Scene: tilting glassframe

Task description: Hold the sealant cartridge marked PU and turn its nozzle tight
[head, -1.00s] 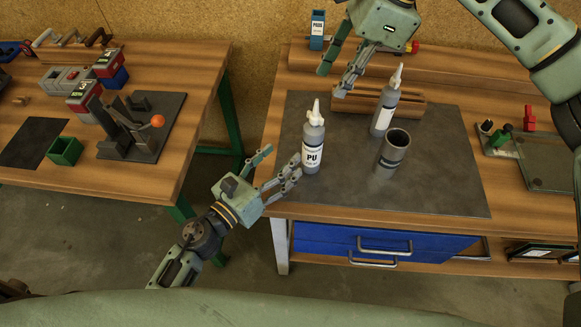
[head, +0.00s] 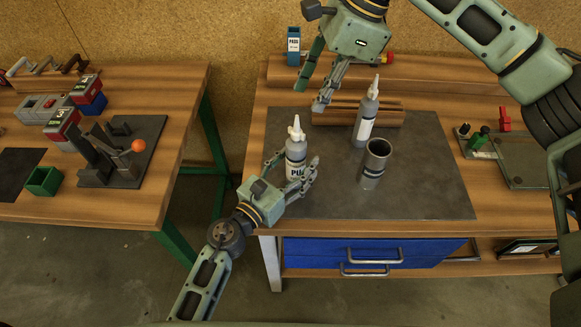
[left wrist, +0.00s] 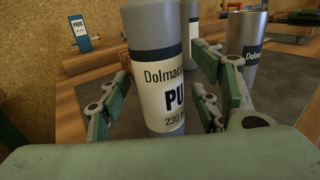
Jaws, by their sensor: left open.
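The sealant cartridge marked PU (head: 296,158) stands upright on the dark mat, grey with a white label and a white nozzle (head: 296,129) on top. In the left wrist view the PU cartridge (left wrist: 160,75) stands between my fingers; its top and nozzle are out of that view. My left gripper (head: 292,172) is open around the cartridge's lower part, one finger on each side; its fingers (left wrist: 165,105) look apart from the label. My right gripper (head: 312,98) is open and empty, above and behind the cartridge, over the back of the mat.
A second white-nozzled cartridge (head: 366,118) stands right of the PU one, before a wooden block (head: 390,105). A grey metal cup (head: 374,163) stands on the mat (head: 420,190). A glass panel fixture (head: 520,160) lies at right. The mat's front is clear.

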